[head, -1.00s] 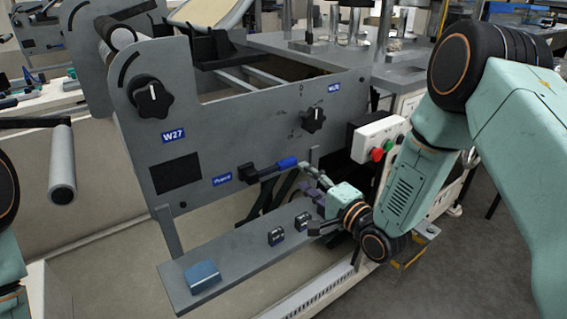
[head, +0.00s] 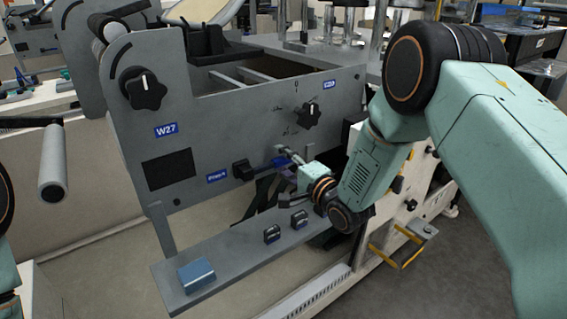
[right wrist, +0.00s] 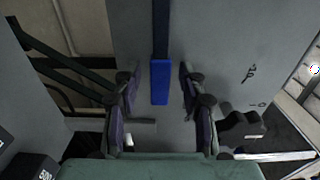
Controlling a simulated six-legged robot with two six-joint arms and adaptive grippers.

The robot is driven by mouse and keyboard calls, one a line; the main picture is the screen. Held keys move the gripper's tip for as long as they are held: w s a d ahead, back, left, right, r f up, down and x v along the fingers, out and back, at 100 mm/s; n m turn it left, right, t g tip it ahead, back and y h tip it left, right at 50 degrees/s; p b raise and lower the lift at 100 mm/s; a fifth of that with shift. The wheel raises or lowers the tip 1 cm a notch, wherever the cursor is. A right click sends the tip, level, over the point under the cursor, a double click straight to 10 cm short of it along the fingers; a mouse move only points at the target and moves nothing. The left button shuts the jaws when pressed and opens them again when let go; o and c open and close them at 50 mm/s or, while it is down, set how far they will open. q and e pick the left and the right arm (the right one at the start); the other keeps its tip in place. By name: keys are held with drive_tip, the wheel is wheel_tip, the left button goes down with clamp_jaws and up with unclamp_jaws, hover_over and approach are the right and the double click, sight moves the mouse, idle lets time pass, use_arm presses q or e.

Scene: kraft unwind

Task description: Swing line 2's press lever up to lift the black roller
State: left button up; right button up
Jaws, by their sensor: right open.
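The press lever is a black arm with a blue grip. Its black hub (head: 243,169) sits on the grey side plate beside the "Press" label, and the lever points right, roughly level. In the head view my right gripper (head: 284,157) is at the lever's end and hides much of the grip. In the right wrist view the blue grip (right wrist: 160,82) lies between the two open fingers (right wrist: 158,90), with a gap on both sides. My left gripper is out of view. The black roller under this lever cannot be made out.
The grey plate (head: 205,115) carries a W27 label and black knobs (head: 145,88) (head: 309,115). Below it, a shelf (head: 225,260) holds a blue box (head: 197,274) and two small dark blocks (head: 272,234). A grey roller (head: 53,165) stands out at left.

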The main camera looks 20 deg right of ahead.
clamp_jaws()
idle(0.6)
